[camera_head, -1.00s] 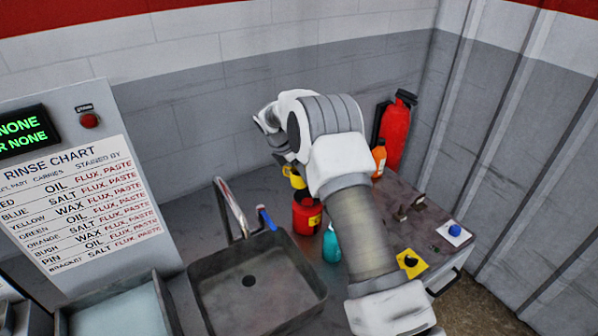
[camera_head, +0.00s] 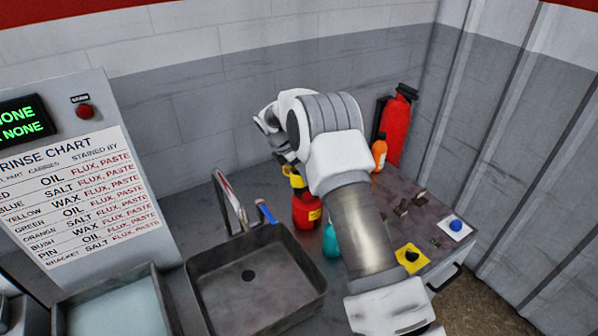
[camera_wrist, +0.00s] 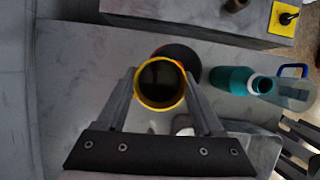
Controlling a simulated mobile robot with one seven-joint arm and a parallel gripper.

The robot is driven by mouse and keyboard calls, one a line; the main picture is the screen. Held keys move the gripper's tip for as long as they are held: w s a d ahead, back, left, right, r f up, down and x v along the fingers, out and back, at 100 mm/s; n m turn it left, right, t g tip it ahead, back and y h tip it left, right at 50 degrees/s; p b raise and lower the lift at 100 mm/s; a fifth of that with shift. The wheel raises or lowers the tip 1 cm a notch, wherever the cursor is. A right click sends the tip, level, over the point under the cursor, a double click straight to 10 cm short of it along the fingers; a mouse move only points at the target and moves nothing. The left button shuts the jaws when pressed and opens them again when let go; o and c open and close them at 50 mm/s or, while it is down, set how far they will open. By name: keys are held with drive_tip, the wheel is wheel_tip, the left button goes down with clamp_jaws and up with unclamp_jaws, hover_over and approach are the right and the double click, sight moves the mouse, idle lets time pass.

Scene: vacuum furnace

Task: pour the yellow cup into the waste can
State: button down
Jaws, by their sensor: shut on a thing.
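The yellow cup (camera_wrist: 159,106) is between the two fingers of my gripper (camera_wrist: 160,76) in the wrist view, its yellow rim toward the camera and its inside dark. I cannot tell what is in it. In the head view the yellow cup (camera_head: 296,179) shows only partly behind my arm, just above the red waste can (camera_head: 304,212) with its yellow label. In the wrist view the dark round top of the waste can (camera_wrist: 184,55) shows beyond the cup, partly covered by it. Whether cup and can touch is unclear.
A teal bottle (camera_head: 331,243) stands right of the can, and the sink (camera_head: 255,290) with its tap (camera_head: 231,200) lies to the left. An orange bottle (camera_head: 379,153) and a red extinguisher (camera_head: 396,130) stand behind at right.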

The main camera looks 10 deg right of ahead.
drive_tip(key=shift+f+m+t+y+b, duration=0.3)
drive_tip(key=shift+t+y+b, duration=0.75)
drive_tip(key=shift+b, duration=1.4)
drive_tip(key=shift+y+b, duration=0.45)
drive_tip(key=shift+d+r+m+t+y+b, duration=0.1)
drive_tip(key=shift+r+m+t+y+b, duration=0.3)
drive_tip(key=shift+t+y+b, duration=0.85)
drive_tip(key=shift+s+d+r+t+y+b, duration=0.15)
drive_tip(key=shift+r+t+y+b, duration=0.45)
drive_tip(key=shift+b, duration=0.65)
drive_tip(key=shift+s+d+r+m+t+y+b, duration=0.15)
drive_tip(key=shift+m+t+y+b, duration=0.4)
drive_tip(key=shift+b, duration=1.15)
drive_tip(key=shift+s+d+f+m+t+y+b, duration=0.15)
drive_tip(key=shift+t+y+b, duration=0.75)
drive_tip(key=shift+b, duration=0.8)
